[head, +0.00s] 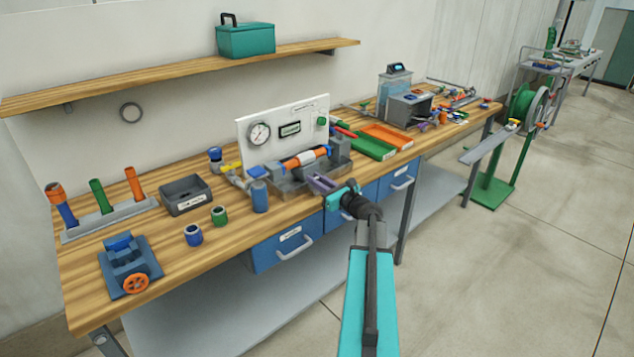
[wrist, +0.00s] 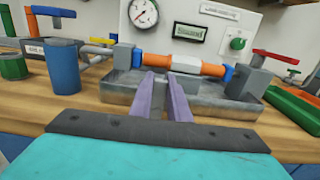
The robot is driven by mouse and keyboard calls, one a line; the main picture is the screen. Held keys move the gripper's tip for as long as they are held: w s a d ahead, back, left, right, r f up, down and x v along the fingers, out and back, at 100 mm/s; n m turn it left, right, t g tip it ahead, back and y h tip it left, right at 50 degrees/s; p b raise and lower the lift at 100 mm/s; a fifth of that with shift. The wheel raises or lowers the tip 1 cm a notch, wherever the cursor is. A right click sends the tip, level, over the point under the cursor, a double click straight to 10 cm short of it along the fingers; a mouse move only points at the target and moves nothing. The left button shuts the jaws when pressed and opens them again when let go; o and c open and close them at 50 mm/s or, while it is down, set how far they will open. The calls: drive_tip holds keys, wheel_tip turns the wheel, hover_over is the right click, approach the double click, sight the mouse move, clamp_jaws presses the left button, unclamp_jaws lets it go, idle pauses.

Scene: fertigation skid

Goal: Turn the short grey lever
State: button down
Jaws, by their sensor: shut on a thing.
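My gripper (head: 322,182) reaches over the front edge of the workbench to the grey tray of the test rig. In the wrist view its two purple fingers (wrist: 160,78) stand close together with a narrow gap. They are shut on the short grey lever (wrist: 160,93), which shows only as a grey strip between them and is mostly hidden. Right behind the fingertips runs an orange pipe (wrist: 210,68) with a pale middle section and blue ends. The grey tray (wrist: 115,90) lies under the pipe.
A white panel with a gauge (head: 259,133) stands behind the pipe. A blue cylinder (wrist: 62,66) stands left of the fingers. Yellow (wrist: 93,49) and red (wrist: 276,55) handles flank the rig. Green (head: 375,147) and orange (head: 388,136) trays lie to the right.

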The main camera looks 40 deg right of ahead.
drive_tip(key=c, duration=1.7)
unclamp_jaws()
drive_tip(key=shift+s, duration=0.15)
drive_tip(key=s+b, duration=0.1)
drive_tip(key=s, duration=0.8)
drive_tip(key=s+a+b, duration=0.1)
drive_tip(key=s, duration=0.3)
drive_tip(key=shift+s+b, duration=0.25)
drive_tip(key=shift+b, duration=0.1)
